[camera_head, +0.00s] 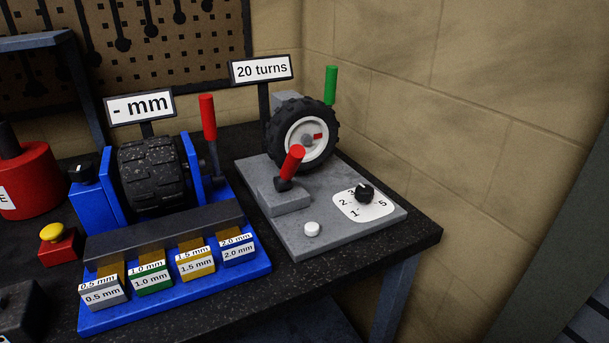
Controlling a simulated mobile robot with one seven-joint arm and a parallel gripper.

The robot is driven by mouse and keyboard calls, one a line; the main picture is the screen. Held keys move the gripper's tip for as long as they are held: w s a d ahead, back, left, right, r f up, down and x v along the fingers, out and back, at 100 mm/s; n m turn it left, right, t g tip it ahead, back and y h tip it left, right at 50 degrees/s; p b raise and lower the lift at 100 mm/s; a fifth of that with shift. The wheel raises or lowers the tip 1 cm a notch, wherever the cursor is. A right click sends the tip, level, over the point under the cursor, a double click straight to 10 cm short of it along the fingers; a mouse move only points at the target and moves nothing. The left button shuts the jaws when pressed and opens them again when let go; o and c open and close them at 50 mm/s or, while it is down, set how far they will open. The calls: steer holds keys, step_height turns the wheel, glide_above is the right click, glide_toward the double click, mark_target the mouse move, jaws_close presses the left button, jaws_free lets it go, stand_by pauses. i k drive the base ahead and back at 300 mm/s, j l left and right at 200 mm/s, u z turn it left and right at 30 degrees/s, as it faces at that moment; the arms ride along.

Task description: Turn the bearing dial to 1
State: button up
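The bearing dial is a black knob (365,193) on a white plate (349,209) printed with numbers. I can read 1, 2, 3 and 5 around the knob; the 3 is partly hidden behind it. The plate lies at the right front of a grey base (290,238) on the bench. A small light mark shows on the knob's upper left, but it is too small to tell which number it points at. My gripper is not in view.
A blue tire rig (175,270) stands left. The bench (424,232) ends right of the dial.

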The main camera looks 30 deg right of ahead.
mark_target(363, 193)
steer(key=k+j+z, duration=0.2)
steer(key=z, duration=0.2)
steer(key=k+j+z, duration=0.2)
steer(key=j+z, duration=0.2)
steer(key=k+j+z, duration=0.15)
steer(key=z, duration=0.25)
steer(key=k+l, duration=0.05)
steer(key=k, duration=0.05)
